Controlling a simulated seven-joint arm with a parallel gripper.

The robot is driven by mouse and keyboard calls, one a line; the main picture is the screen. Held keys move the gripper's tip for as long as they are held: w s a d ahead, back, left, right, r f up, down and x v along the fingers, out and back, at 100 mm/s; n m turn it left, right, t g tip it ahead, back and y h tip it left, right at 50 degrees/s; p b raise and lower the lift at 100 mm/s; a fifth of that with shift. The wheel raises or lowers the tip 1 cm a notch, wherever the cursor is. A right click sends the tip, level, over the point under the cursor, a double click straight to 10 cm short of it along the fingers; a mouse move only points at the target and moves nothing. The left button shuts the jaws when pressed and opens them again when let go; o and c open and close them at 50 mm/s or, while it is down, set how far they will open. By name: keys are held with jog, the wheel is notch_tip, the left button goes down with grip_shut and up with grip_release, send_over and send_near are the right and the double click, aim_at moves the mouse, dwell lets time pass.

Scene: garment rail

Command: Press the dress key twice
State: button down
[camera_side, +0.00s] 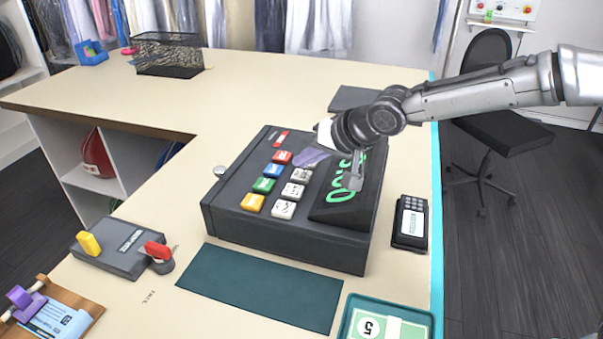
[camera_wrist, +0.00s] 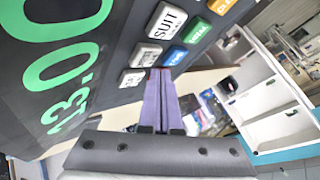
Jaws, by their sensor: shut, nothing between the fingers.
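The dark till (camera_side: 333,252) stands on the counter with coloured keys in one column and white keys beside them. I cannot read which key is the dress key. In the wrist view, a white key reads SUIT (camera_wrist: 167,20). Two more white keys (camera_wrist: 146,54) lie along the same row, beside a blue key (camera_wrist: 175,57) and a green key (camera_wrist: 198,30). My gripper (camera_side: 301,160) has purple fingers, shut and empty, at the far end of the keys near the red key (camera_side: 282,157). Contact cannot be told. The display (camera_wrist: 60,70) reads 13.00 in green.
A card terminal (camera_side: 411,223) stands right of the till. A dark green mat (camera_side: 262,287) and a money tray (camera_side: 347,322) lie in front. A wire basket (camera_side: 168,55) stands at the back. The counter behind the till is mostly clear.

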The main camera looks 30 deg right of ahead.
aim_at(307, 176)
jog(key=shift+r, duration=2.4)
jog(key=shift+w+d, duration=0.1)
jog(key=shift+d, duration=0.15)
jog(key=s+d+r+m+t+h, duration=0.1)
jog(key=s+d+r, duration=0.2)
jog(key=d+r, duration=0.25)
jog(key=s+d+r+m+t, duration=0.1)
jog(key=s+d+r, duration=0.2)
jog(key=d+r, duration=0.25)
jog(key=s+d+h, duration=0.1)
jog(key=s+d, duration=0.6)
jog(key=s, duration=0.2)
jog(key=s+d+f+n+g, duration=0.2)
jog(key=s+f+n, duration=0.1)
jog(key=s+f, duration=0.4)
jog(key=s+d+f+n+g+h, duration=0.1)
jog(key=s+f, duration=0.6)
jog(key=s, duration=0.7)
jog(key=d+n+g, duration=0.1)
jog(key=n+g, duration=0.1)
jog(key=shift+n, duration=0.4)
